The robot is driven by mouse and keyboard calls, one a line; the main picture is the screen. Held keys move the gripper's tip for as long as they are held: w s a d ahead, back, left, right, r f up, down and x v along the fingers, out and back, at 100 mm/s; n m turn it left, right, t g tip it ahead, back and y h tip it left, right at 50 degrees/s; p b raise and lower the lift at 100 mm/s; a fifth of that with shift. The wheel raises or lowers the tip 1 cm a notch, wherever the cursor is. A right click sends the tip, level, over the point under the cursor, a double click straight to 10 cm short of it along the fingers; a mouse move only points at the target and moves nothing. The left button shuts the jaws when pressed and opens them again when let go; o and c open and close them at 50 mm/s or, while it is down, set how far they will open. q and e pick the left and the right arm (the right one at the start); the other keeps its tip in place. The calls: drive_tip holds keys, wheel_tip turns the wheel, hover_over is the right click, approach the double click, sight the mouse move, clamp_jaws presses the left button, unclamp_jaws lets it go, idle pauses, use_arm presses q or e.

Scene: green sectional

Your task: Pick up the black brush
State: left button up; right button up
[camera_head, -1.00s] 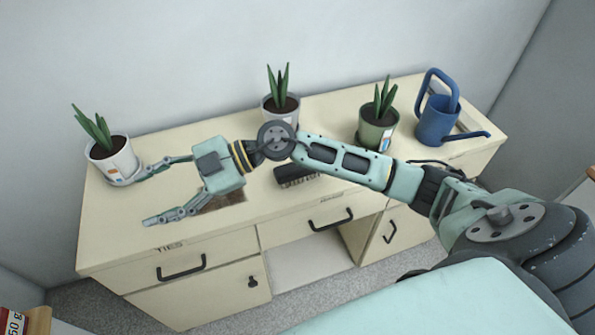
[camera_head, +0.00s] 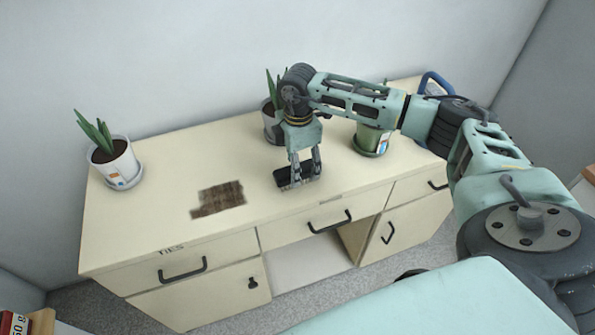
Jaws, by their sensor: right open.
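The black brush (camera_head: 284,177) lies on the cream desk (camera_head: 146,211), near its front edge above the middle drawer. My right gripper (camera_head: 301,181) points down at the brush, with its open fingers over or around it. One finger overlaps the brush and the other is by its right end. I cannot tell whether the fingers touch it. Part of the brush is hidden behind the fingers. My left gripper is not in view.
A brown patch (camera_head: 218,199) lies left of the brush. Potted plants stand at the left (camera_head: 114,163), behind my right gripper (camera_head: 271,122) and right of it (camera_head: 369,139). A blue watering can (camera_head: 436,82) is mostly hidden by my right arm. The desk's left half is largely clear.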

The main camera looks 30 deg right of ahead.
drive_tip(key=shift+f, duration=1.5)
drive_tip(key=shift+c, duration=0.4)
drive_tip(key=c, duration=1.3)
drive_tip(key=shift+o, duration=0.2)
drive_tip(key=shift+r, duration=0.1)
drive_tip(key=shift+w+r, duration=0.1)
drive_tip(key=shift+r, duration=0.45)
wheel_tip(320, 180, up, 2)
drive_tip(key=shift+r+b, duration=0.2)
drive_tip(key=shift+b, duration=0.3)
drive_tip(key=s+d+r+b, duration=0.3)
drive_tip(key=s+d+r, duration=0.4)
drive_tip(key=s+d, duration=0.1)
drive_tip(key=shift+s+r, duration=0.2)
drive_tip(key=shift+s, duration=0.05)
